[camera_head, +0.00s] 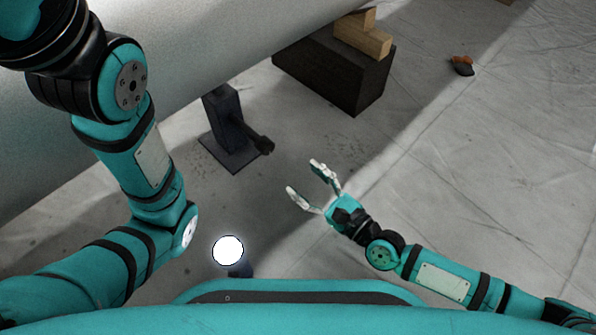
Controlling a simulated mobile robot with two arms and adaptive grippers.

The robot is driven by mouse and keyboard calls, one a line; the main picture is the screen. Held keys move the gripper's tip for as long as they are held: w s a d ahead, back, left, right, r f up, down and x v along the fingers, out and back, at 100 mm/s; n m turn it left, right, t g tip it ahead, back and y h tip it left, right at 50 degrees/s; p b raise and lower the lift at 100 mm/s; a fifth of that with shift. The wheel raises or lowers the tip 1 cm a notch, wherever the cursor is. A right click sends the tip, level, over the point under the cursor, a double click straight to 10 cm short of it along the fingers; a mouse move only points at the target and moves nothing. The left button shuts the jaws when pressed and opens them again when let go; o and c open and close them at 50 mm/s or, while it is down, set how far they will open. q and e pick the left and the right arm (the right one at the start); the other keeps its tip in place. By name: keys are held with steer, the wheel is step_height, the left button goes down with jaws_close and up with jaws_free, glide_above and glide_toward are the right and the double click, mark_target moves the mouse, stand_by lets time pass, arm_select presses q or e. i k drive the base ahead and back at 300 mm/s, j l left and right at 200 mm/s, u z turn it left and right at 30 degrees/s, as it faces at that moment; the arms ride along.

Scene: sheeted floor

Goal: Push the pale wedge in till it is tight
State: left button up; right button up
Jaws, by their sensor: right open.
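The pale wedge (357,18) shows as a small piece of light wood at the top of the view. It lies on a pale wooden block (362,38), which sits on a large dark block (338,76). Its far end runs up against the big grey rounded body (215,50), and I cannot tell whether it is tight there. My right gripper (303,177) is open and empty, well below and apart from the wedge, with its fingers pointing up and left. My left arm folds up at the left, and its gripper is out of view.
A dark post on a flat plate (233,157) stands under the grey body, with a dark knob at its side. A glowing white round lamp (228,250) is near my base. A small orange and dark item (462,65) lies at upper right. The sheeted floor on the right is mostly clear.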

mark_target(356, 29)
steer(key=k+l, duration=0.45)
steer(key=l, duration=0.25)
steer(key=k+l, duration=0.25)
steer(key=l, duration=0.1)
